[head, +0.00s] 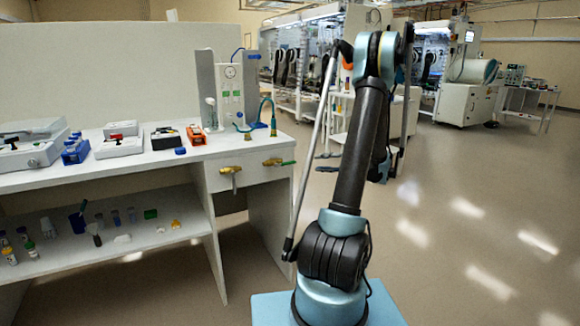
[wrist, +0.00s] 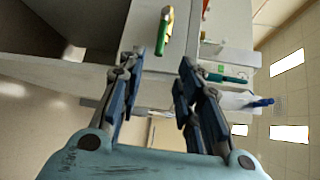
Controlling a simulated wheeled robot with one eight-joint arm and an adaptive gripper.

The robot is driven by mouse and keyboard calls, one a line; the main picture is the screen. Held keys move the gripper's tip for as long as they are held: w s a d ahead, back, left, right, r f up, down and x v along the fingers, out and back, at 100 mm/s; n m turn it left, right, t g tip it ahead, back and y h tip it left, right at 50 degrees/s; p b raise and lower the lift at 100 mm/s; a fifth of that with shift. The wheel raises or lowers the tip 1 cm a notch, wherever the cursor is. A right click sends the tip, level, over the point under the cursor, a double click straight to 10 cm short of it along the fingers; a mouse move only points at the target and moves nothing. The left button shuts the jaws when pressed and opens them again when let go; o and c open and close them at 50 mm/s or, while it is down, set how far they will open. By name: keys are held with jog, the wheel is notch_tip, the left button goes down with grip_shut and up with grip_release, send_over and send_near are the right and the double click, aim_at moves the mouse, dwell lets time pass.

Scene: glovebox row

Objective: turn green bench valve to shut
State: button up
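The green bench valve (head: 280,162) is on the front panel of the white bench in the head view. It has a brass body, and its green lever points sideways to the right. In the wrist view the green-levered valve (wrist: 163,33) is near the top middle, beyond the fingertips and apart from them. My gripper (wrist: 159,63) is open, with nothing between its blue-grey fingers. In the head view my arm stands right of the bench, and the gripper cannot be made out there.
A second brass valve (head: 231,174) with a downward lever is left of the green one. A teal curved tap (head: 268,110) and a white panel box (head: 230,85) stand above on the bench. Open floor (head: 470,230) lies to the right.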

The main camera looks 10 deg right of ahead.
aim_at(292, 163)
jog(key=x, duration=1.4)
jog(key=shift+w+a, duration=0.2)
jog(key=shift+a, duration=0.15)
jog(key=shift+c, duration=0.4)
jog(key=shift+f, duration=0.1)
grip_shut()
